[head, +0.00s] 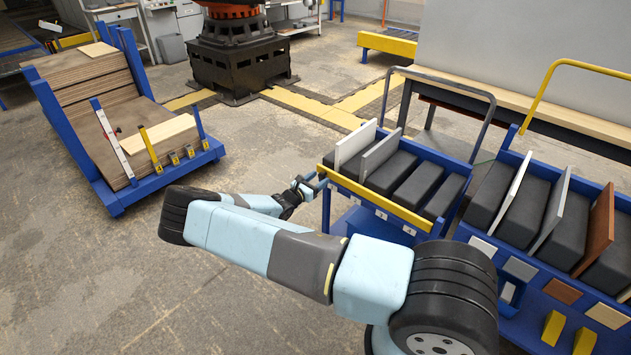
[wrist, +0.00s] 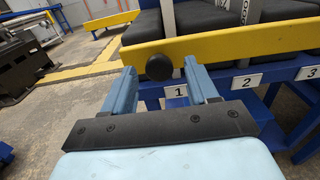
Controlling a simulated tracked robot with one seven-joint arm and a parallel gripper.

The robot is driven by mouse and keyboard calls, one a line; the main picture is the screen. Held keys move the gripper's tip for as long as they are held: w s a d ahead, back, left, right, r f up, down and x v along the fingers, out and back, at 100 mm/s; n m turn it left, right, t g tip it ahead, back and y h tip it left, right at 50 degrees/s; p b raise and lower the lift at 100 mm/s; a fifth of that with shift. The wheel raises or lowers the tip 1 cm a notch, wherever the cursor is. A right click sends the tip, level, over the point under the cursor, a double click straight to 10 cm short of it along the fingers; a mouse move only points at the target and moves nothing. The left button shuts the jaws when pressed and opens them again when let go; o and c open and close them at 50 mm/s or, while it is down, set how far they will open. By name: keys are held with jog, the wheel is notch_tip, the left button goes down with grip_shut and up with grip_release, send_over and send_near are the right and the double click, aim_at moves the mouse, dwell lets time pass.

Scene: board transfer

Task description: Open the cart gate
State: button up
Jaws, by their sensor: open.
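The cart (head: 462,166) is blue, with black padded dividers and a grey push handle. Its gate is a yellow bar (head: 385,202) along the near top edge, across the slot fronts; it also shows in the wrist view (wrist: 235,45). A round black knob (wrist: 159,67) sits on the bar near its left end, above label 1. My gripper (head: 311,183) is at the bar's left end. In the wrist view its two blue fingers (wrist: 160,74) stand open on either side of the knob; I cannot tell whether they touch it. The gate lies across the slots.
Two upright boards (head: 357,143) stand in the cart. A second blue cart (head: 572,264) with several boards and a yellow handle stands close on the right. A blue rack (head: 128,190) with stacked boards stands at the left. The floor (head: 110,280) between rack and cart is clear.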

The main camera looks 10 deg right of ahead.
grip_shut()
dwell(0.6)
